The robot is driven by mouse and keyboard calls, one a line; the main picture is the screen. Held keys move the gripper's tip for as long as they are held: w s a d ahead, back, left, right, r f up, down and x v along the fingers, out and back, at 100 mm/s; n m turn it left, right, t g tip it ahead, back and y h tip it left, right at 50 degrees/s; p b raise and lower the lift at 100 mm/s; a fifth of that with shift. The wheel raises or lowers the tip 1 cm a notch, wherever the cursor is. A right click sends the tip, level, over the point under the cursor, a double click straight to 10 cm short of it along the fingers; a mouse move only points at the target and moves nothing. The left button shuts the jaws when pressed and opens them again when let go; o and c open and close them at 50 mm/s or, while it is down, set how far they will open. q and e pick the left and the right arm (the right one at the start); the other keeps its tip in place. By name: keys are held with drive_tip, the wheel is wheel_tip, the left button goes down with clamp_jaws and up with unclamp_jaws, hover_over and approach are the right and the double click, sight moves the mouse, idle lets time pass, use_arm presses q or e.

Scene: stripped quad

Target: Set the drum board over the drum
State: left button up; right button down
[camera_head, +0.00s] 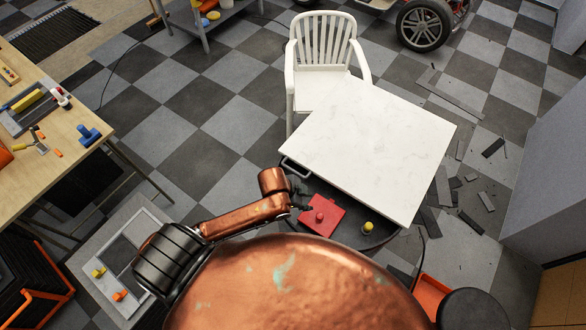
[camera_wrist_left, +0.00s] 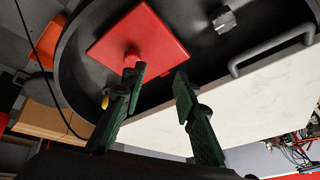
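A large white marbled board (camera_head: 370,140) lies flat, its near part over the dark round drum (camera_head: 352,232). A dark bar handle (camera_head: 295,168) sits at the board's near left edge; it also shows in the left wrist view (camera_wrist_left: 272,50). A red square plate with a red knob (camera_head: 322,216) lies on the drum's dark top. My left gripper (camera_head: 301,198) is over the drum, beside the red plate and short of the handle. In the left wrist view its green fingers (camera_wrist_left: 160,70) are apart with nothing held between them. My right gripper is not in view.
A yellow knob (camera_head: 368,228) stands on the drum top near the board. A white chair (camera_head: 322,55) stands behind the board. A workbench (camera_head: 45,150) with tools is at left. Dark strips (camera_head: 478,195) litter the floor at right. An orange tray (camera_head: 432,296) is near right.

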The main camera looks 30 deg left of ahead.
use_arm(q)
drive_tip(key=w+m, duration=0.4)
drive_tip(key=m+g+y, duration=0.2)
drive_tip(key=m+y, duration=0.1)
approach(294, 171)
drive_tip(key=x, duration=0.8)
drive_tip(key=shift+a, duration=0.1)
drive_tip(key=shift+c, duration=0.5)
clamp_jaws()
